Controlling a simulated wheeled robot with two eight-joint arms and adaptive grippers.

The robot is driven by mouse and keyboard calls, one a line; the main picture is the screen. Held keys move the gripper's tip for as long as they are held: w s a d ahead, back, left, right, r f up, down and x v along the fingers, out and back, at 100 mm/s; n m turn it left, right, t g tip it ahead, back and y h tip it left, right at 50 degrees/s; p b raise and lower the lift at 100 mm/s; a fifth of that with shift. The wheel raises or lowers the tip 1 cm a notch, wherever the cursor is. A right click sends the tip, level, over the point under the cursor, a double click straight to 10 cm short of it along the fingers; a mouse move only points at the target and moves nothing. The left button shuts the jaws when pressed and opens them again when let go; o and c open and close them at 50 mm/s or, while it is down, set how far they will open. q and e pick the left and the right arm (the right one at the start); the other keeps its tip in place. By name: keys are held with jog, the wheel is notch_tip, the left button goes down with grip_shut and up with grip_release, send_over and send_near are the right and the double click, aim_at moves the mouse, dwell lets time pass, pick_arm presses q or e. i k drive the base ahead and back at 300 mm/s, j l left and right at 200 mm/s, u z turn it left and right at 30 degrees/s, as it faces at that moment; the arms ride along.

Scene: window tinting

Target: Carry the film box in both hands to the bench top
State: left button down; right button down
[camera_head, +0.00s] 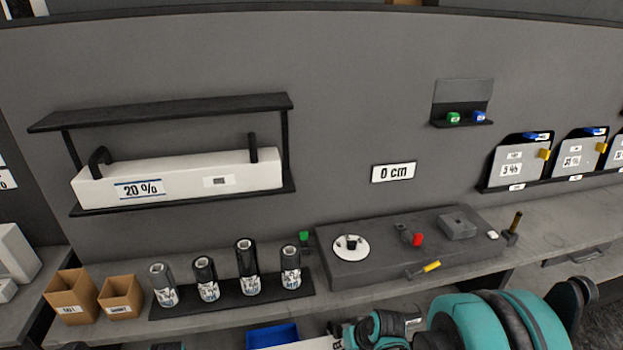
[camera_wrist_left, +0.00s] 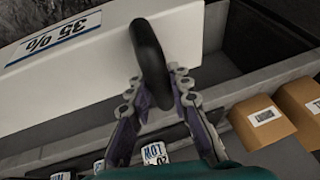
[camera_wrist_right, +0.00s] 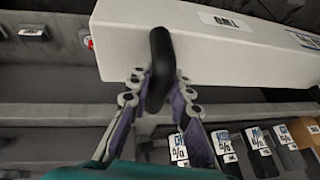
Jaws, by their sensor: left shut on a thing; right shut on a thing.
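The white film box (camera_wrist_left: 85,65) fills the upper part of the left wrist view, with a "35 %" label seen upside down. It also shows as a long white body in the right wrist view (camera_wrist_right: 200,50). My left gripper (camera_wrist_left: 157,98) is shut on one black handle of the box. My right gripper (camera_wrist_right: 160,95) is shut on the other black handle. The grey bench top (camera_head: 220,325) runs along the wall. In the head view most of the box is out of frame, and I cannot tell its exact height over the bench.
Another white box (camera_head: 205,175) labelled "20 %" sits on a wall shelf. The bench holds cardboard boxes (camera_head: 72,296), several film rolls on a black tray (camera_head: 230,299), and a dark block with tools (camera_head: 385,262). A blue bin (camera_head: 272,336) is below.

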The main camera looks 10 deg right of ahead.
aim_at(570, 223)
jog(key=i+l, duration=0.1)
jog(key=l, duration=7)
jog(key=i, duration=0.05)
